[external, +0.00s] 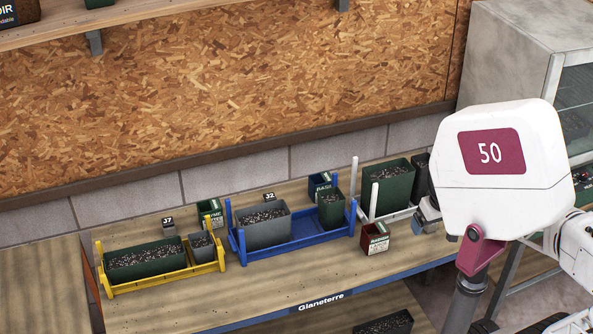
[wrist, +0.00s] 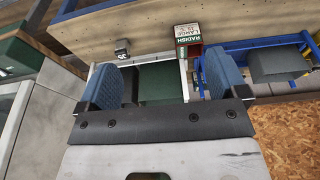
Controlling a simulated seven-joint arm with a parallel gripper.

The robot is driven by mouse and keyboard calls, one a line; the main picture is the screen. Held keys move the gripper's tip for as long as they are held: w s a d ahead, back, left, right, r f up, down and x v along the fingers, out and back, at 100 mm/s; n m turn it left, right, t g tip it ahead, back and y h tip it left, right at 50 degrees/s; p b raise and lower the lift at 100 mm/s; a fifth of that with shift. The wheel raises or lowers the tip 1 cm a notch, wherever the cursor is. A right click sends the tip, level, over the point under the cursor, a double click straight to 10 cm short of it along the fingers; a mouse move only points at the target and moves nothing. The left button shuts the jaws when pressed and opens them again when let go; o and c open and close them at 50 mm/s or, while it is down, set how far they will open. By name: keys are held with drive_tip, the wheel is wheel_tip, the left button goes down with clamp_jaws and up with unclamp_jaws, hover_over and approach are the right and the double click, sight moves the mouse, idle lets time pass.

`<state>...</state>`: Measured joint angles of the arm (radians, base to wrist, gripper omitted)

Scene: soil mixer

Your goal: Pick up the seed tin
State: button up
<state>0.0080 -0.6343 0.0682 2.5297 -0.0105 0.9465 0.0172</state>
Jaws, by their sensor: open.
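Several seed tins stand on the bench. The red radish tin (external: 376,240) is at the bench front, right of the blue tray, and it also shows in the wrist view (wrist: 188,40) at the top middle. A dark blue tin labelled basil (external: 320,186) stands behind the blue tray. A green tin (external: 210,212) stands behind the yellow tray. My gripper (external: 427,213) is at the right end of the bench, right of the radish tin and apart from it. In the wrist view my gripper (wrist: 162,80) is open, its blue pads wide apart with nothing gripped.
A white tray (external: 372,218) holds a tall green planter (external: 388,188) and a black pot (external: 421,178) beside my gripper. The blue tray (external: 300,243) and yellow tray (external: 165,280) hold soil-filled planters. The bench front between tins and edge is mostly clear.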

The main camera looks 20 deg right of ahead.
drive_tip(key=w+v, duration=0.1)
drive_tip(key=v, duration=0.4)
drive_tip(key=w+a+r+n, duration=0.2)
drive_tip(key=w+a+r, duration=0.1)
drive_tip(key=w, duration=0.5)
drive_tip(key=w+a+r+n, duration=0.3)
drive_tip(key=w+a, duration=0.1)
drive_tip(key=w, duration=0.3)
drive_tip(key=w+a+n+g, duration=0.2)
drive_tip(key=w+a+n, duration=0.6)
drive_tip(key=w+a, duration=1.55)
drive_tip(key=w+a+f+n, duration=0.3)
drive_tip(key=w+a, duration=0.2)
drive_tip(key=a, duration=0.4)
drive_tip(key=w+a+f+n, duration=0.2)
drive_tip(key=w+a+f, duration=0.15)
drive_tip(key=a, duration=0.55)
wheel_tip(320, 180, down, 17)
drive_tip(key=shift+w+r+g, duration=0.2)
drive_tip(key=shift+w+g, duration=0.05)
drive_tip(key=shift+g, duration=0.05)
drive_tip(key=shift+f, duration=1.3)
